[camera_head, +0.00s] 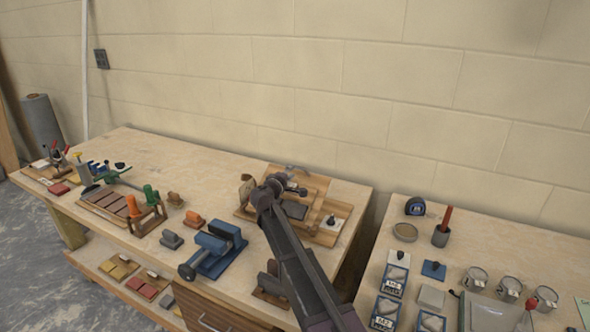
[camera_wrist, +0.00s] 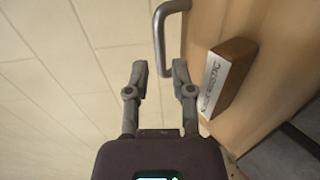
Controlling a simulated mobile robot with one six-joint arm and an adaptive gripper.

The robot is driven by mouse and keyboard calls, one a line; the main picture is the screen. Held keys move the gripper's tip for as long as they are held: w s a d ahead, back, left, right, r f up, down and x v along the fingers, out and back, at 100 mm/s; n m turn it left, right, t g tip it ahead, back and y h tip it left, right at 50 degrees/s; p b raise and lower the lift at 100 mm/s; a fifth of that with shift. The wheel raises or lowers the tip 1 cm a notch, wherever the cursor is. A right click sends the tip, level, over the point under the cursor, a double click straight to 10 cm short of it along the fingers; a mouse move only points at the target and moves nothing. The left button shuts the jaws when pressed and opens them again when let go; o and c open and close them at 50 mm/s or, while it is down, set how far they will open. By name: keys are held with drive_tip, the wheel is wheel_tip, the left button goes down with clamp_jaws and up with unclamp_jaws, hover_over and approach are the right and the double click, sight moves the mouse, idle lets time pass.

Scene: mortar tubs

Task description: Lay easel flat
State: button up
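A wooden piece that looks like the easel (camera_head: 318,184) stands at the back right of the left workbench, partly hidden by my arm. In the wrist view a wooden panel (camera_wrist: 220,25) fills the right side and carries a curved grey metal handle (camera_wrist: 160,28). A wooden block (camera_wrist: 232,75) with a white label sits on the panel. My gripper (camera_wrist: 159,70) is open, with the handle's near end in line between its fingertips; I cannot tell whether they touch. In the head view my gripper (camera_head: 293,188) is at the wooden piece.
A blue vise (camera_head: 215,248) and orange and green handled tools (camera_head: 143,205) stand left of my arm. A second bench (camera_head: 450,220) on the right holds several tins, a tape measure (camera_head: 415,206) and a dark cup (camera_head: 441,236). A block wall rises close behind.

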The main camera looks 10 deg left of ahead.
sight(296, 167)
drive_tip(key=shift+x, duration=2.4)
clamp_jaws()
